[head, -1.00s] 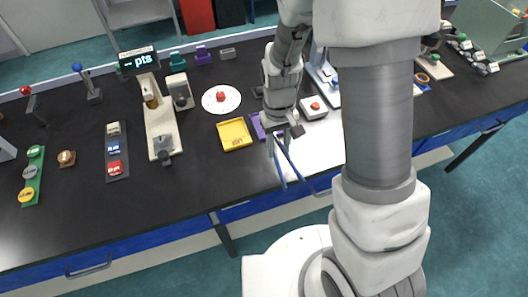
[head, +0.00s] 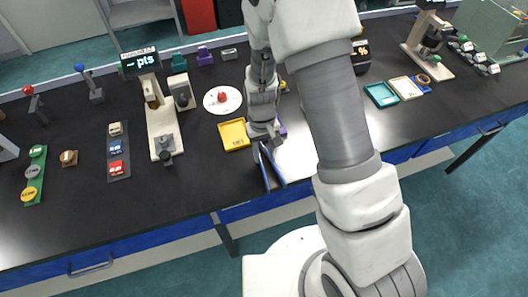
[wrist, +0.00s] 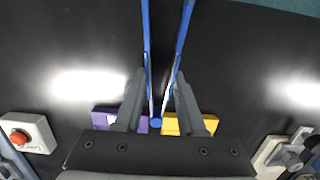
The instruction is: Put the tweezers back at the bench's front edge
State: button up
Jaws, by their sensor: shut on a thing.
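The blue tweezers (head: 266,170) hang from my gripper (head: 264,143), close to the bench's front edge in the head view. My gripper is shut on them. In the wrist view the tweezers (wrist: 149,45) lie between my two fingers (wrist: 158,88), their legs spread toward the top of the picture. The black bench top (head: 225,178) is below; I cannot tell whether the tips touch it.
A yellow tray (head: 233,136) and a mostly hidden purple tray (wrist: 104,119) lie just behind my gripper. A white box with a red button (wrist: 28,132) shows at the wrist view's left. The bench front left of my gripper is clear.

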jog(key=shift+f, duration=0.15)
jog(key=shift+o, duration=0.7)
jog(key=o, duration=0.4)
jog(key=s+d+r+m+t+y, duration=0.1)
jog(key=s+d+r+t, duration=0.15)
jog(key=r, duration=1.05)
jog(key=s+d+r+t, duration=0.1)
jog(key=d+r, duration=0.2)
jog(key=r, duration=1.1)
jog(key=s+d+r+t, duration=0.1)
jog(key=s+d+r, duration=0.1)
jog(key=s, duration=0.1)
jog(key=s+d+r+m+t, duration=0.1)
jog(key=s+r, duration=0.1)
jog(key=s, duration=0.2)
jog(key=s+d+r+m+t, duration=0.1)
jog(key=s+d+r, duration=0.1)
jog(key=s+r, duration=0.1)
jog(key=shift+s+d+h, duration=0.3)
jog(key=shift+s+d, duration=0.05)
jog(key=shift+s, duration=0.15)
